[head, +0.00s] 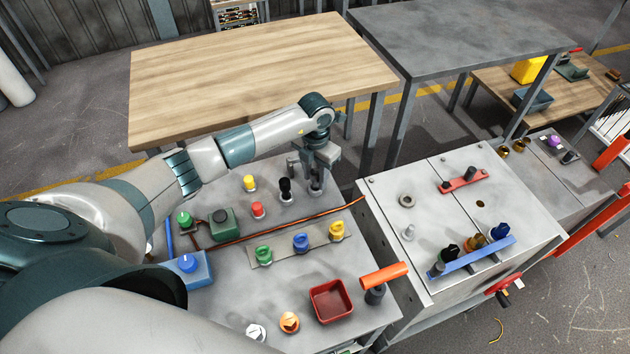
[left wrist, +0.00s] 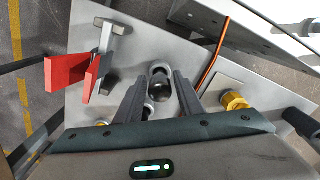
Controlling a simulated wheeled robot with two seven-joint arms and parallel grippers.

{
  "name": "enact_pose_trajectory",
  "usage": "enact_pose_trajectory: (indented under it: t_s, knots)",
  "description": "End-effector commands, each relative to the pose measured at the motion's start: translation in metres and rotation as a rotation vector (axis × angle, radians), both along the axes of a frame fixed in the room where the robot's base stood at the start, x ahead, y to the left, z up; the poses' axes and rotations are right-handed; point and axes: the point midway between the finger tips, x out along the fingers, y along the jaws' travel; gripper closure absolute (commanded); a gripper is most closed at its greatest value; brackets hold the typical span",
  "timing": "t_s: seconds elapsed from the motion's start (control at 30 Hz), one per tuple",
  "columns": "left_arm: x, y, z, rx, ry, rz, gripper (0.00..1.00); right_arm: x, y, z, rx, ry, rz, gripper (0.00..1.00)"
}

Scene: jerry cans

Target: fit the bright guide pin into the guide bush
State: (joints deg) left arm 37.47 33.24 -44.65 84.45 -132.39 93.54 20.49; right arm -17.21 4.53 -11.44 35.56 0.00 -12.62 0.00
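My left gripper (head: 316,180) points down over the left panel. In the left wrist view, its fingers (left wrist: 158,78) stand apart around a shiny round metal piece with dark reflections (left wrist: 160,82), which looks like the bright guide pin. Gaps show beside it, and its lower end is hidden. A grey ring with a dark hole (head: 407,200), which looks like the guide bush, sits on top of the right cabinet. A small light-grey pin (head: 408,232) stands in front of it. My right gripper is not in view.
Close to the gripper are a black knob (head: 285,188) and a clamp with red handles (left wrist: 72,76). An orange cable (head: 290,228) crosses the panel near a yellow valve (head: 337,230). A blue-based row of knobs (head: 470,258) and a red bar (head: 465,180) stand on the cabinet.

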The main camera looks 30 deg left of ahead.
Motion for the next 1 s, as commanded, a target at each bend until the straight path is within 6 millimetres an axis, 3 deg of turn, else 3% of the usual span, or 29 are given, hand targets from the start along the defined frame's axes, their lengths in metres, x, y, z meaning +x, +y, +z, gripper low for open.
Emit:
enact_pose_trajectory:
  t_s: [0.1,0.23,0.47,1.0]
  knots:
    - [0.0,0.0,0.0,0.0,0.0,0.0,0.66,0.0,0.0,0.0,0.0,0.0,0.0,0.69]
    - [0.0,0.0,0.0,0.0,0.0,0.0,0.95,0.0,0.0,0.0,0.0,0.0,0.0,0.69]
    - [0.0,0.0,0.003,0.0,-0.001,0.0,0.95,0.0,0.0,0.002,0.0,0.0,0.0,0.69]
    - [0.0,0.001,0.038,0.002,-0.001,0.0,0.95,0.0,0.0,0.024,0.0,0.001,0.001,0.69]
